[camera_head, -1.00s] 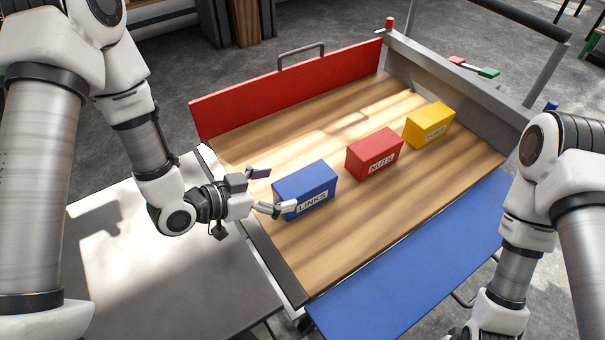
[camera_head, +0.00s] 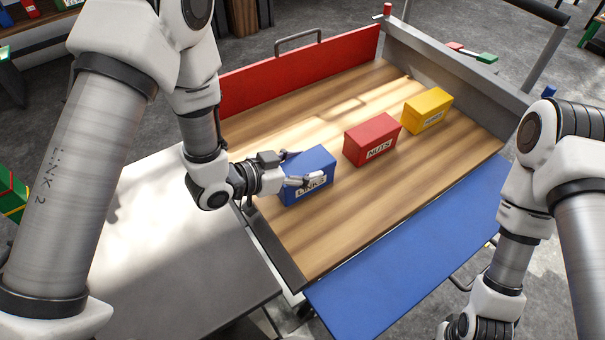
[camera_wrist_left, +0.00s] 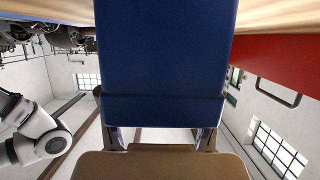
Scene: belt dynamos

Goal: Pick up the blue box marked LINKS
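The blue box marked LINKS (camera_head: 309,167) sits on the wooden cart top, at the left of a row of boxes. My left gripper (camera_head: 304,167) has one finger along its labelled front and the other partly hidden behind it. In the left wrist view the blue box (camera_wrist_left: 165,60) fills the middle, with a fingertip showing at each side of its lower edge. I cannot tell whether the fingers press on it. I see no gap under the box. My right arm is at the right edge; its gripper is out of view.
A red box marked NUTS (camera_head: 371,139) and a yellow box (camera_head: 427,110) stand to the right on the wooden top (camera_head: 350,220). A red panel (camera_head: 300,75) and a grey rail (camera_head: 460,70) edge it. A blue flap (camera_head: 400,260) lies in front.

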